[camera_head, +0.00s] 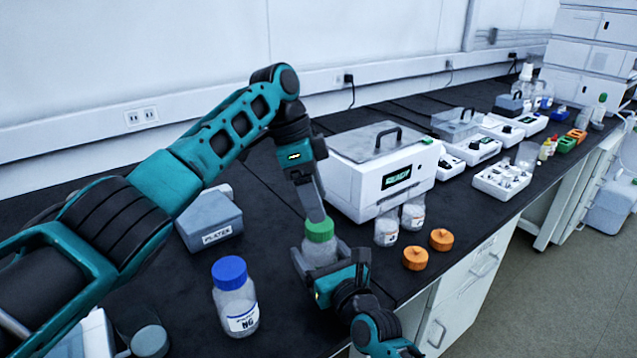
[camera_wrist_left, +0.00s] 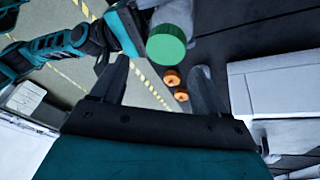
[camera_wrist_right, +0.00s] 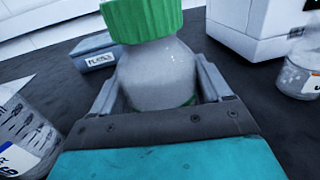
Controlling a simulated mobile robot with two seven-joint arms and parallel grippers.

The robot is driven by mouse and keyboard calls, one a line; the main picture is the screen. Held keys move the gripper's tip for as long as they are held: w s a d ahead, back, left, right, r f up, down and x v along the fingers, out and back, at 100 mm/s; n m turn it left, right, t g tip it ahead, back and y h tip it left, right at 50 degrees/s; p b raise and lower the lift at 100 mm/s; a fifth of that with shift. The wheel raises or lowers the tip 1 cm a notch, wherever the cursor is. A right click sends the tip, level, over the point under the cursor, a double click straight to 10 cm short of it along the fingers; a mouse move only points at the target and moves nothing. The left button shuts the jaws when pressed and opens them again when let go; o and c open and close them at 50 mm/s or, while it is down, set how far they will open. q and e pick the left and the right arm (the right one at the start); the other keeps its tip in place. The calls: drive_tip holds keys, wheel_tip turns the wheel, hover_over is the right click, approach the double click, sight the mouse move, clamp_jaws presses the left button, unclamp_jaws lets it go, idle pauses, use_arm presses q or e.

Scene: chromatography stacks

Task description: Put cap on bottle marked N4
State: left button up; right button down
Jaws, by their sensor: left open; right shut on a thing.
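My right gripper (camera_head: 325,265) is shut on a clear bottle (camera_wrist_right: 158,75) and holds it upright; the label is not in view. A green cap (camera_head: 320,230) sits on top of this bottle; I cannot tell how tightly. My left gripper (camera_head: 317,208) is open, pointing down just above the green cap. In the left wrist view the green cap (camera_wrist_left: 166,46) shows between and beyond the open fingers. Two bottles without caps (camera_head: 387,229) (camera_head: 413,212) stand by the white box, their labels too small to read. Two orange caps (camera_head: 415,258) (camera_head: 441,239) lie beside them.
A blue-capped bottle (camera_head: 235,298), marked like N6, stands at the front left. A grey box labelled PLATES (camera_head: 209,222) is behind it. The white instrument (camera_head: 385,172) stands right of my left gripper. Smaller devices line the bench further right.

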use_arm(q)
drive_tip(key=n, duration=0.3)
drive_tip(key=shift+d+r+n, duration=0.1)
drive_tip(key=shift+r+n, duration=0.05)
drive_tip(key=shift+n, duration=0.25)
drive_tip(key=n+y, duration=0.1)
drive_tip(key=n, duration=0.4)
drive_tip(key=shift+r, duration=0.2)
drive_tip(key=n, duration=0.4)
drive_tip(key=shift+s+d+r+t, duration=0.1)
drive_tip(key=shift+d+r+t, duration=0.05)
drive_tip(key=shift+t, duration=0.15)
drive_tip(key=n, duration=0.3)
drive_tip(key=shift+r+n+y, duration=0.15)
drive_tip(key=shift+n+y, duration=0.15)
drive_tip(key=shift+y, duration=0.1)
drive_tip(key=n, duration=0.5)
drive_tip(key=shift+d+r+y, duration=0.1)
drive_tip(key=shift+r+y, duration=0.15)
drive_tip(key=shift+y, duration=0.05)
drive_tip(key=n, duration=0.4)
drive_tip(key=shift+r+t, duration=0.15)
drive_tip(key=shift+t, duration=0.15)
drive_tip(key=n, duration=0.5)
drive_tip(key=shift+d+r+y, duration=0.1)
drive_tip(key=shift+r+y, duration=0.15)
drive_tip(key=shift+y, duration=0.15)
drive_tip(key=n, duration=0.3)
drive_tip(key=shift+r+n, duration=0.2)
drive_tip(key=shift+n, duration=0.2)
